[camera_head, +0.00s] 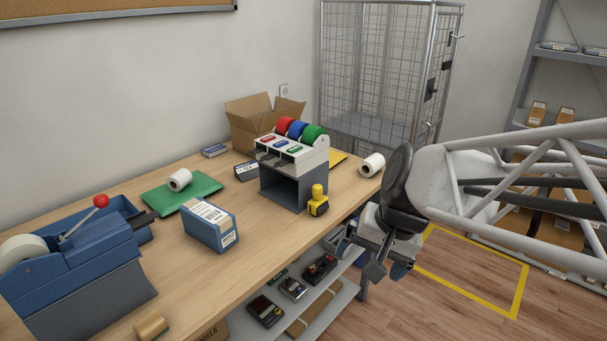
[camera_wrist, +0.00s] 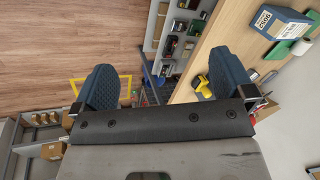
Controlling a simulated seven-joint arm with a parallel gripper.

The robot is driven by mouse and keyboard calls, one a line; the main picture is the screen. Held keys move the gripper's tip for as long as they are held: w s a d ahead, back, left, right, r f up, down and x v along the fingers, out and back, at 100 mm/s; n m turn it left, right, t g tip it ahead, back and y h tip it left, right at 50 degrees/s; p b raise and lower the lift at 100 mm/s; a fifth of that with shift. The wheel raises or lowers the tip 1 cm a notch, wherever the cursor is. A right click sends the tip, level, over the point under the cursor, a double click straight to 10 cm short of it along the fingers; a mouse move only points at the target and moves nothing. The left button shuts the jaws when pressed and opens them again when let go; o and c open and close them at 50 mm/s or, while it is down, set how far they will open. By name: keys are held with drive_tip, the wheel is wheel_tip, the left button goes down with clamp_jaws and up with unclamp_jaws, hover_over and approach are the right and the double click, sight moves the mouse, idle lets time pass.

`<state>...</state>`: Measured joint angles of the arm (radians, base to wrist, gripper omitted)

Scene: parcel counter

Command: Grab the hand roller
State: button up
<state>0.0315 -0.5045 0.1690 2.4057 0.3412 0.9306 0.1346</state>
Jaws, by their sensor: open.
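A small yellow and dark tool with an upright knob-like handle (camera_head: 318,201) stands near the counter's front edge; it also shows in the wrist view (camera_wrist: 203,85), partly hidden behind a finger. A light wooden rounded piece (camera_head: 152,326) lies at the near left of the counter. I cannot tell for sure which of these is the hand roller. My gripper (camera_head: 386,266) hangs beyond the counter's right end, apart from both and to the right of the yellow tool. Its blue-grey fingers are wide apart and empty in the wrist view (camera_wrist: 166,65).
The counter (camera_head: 270,243) carries a dispenser with coloured rolls (camera_head: 298,150), a blue box (camera_head: 210,225), a green mat (camera_head: 205,187), paper rolls and a blue tape machine (camera_head: 75,262). A shelf (camera_head: 328,303) with devices lies below. A wire cage (camera_head: 375,70) stands behind.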

drive_tip(key=w+a+f+m+y, duration=0.1)
drive_tip(key=w+a+m+y, duration=0.15)
drive_tip(key=w, duration=0.35)
drive_tip(key=w+a+f+m+y, duration=0.1)
drive_tip(key=w+m, duration=0.2)
drive_tip(key=w, duration=0.3)
drive_tip(key=m+t+y, duration=0.3)
drive_tip(key=m+t, duration=0.5)
drive_tip(key=m, duration=1)
approach(322, 202)
drive_tip(key=shift+n, duration=0.25)
drive_tip(key=x, duration=0.4)
drive_tip(key=shift+w+a+f, duration=0.15)
drive_tip(key=shift+w+f, duration=0.05)
drive_tip(key=shift+w, duration=0.05)
drive_tip(key=shift+x, duration=1.2)
drive_tip(key=shift+a+f, duration=0.1)
drive_tip(key=shift+a, duration=0.05)
drive_tip(key=shift+x, duration=2.5)
